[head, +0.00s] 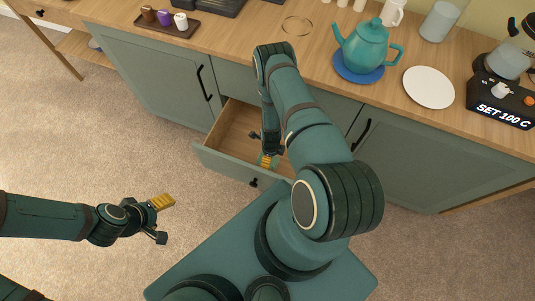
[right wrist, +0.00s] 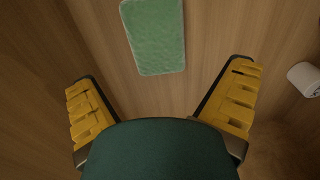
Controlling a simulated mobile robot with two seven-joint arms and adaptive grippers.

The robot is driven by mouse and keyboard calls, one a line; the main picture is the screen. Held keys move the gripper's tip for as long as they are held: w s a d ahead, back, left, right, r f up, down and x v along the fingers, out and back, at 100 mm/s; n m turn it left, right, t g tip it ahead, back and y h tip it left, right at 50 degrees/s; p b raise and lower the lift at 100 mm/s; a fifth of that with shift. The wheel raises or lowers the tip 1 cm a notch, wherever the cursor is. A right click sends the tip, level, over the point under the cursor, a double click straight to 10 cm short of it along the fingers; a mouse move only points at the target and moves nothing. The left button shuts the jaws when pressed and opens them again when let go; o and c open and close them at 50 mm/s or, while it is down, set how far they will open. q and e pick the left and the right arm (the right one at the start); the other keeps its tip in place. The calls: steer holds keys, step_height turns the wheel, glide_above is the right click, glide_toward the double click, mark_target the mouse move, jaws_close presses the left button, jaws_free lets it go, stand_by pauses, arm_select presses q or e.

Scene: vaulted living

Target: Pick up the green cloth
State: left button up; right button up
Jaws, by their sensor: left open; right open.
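The green cloth (right wrist: 156,36) lies flat as a pale green rectangle on the wooden bottom of the open drawer (head: 227,125). It shows at the top middle of the right wrist view. My right gripper (right wrist: 163,80) is open above the drawer bottom, its yellow-padded fingers wide apart. The cloth lies beyond and between the fingertips, not gripped. In the head view my right gripper (head: 262,149) is inside the drawer, partly hidden by my arm; I cannot clearly make out the cloth there. My left gripper (head: 163,219) is open and empty over the carpet.
A white rounded object (right wrist: 304,78) is at the right in the right wrist view. The counter (head: 315,82) above holds a teal teapot (head: 365,45) on a blue mat, a white plate (head: 429,87) and a kettle (head: 503,62). The carpet (head: 90,140) at left is clear.

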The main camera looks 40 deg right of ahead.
mark_target(275, 159)
steer(key=shift+w+a+f+b, duration=0.15)
steer(key=shift+f+b, duration=0.35)
steer(key=shift+f, duration=1.1)
steer(key=shift+w+a+f+b, duration=0.1)
steer(key=shift+f+b, duration=0.35)
steer(key=shift+f, duration=1.1)
steer(key=c, duration=1)
steer(key=shift+o, duration=0.2)
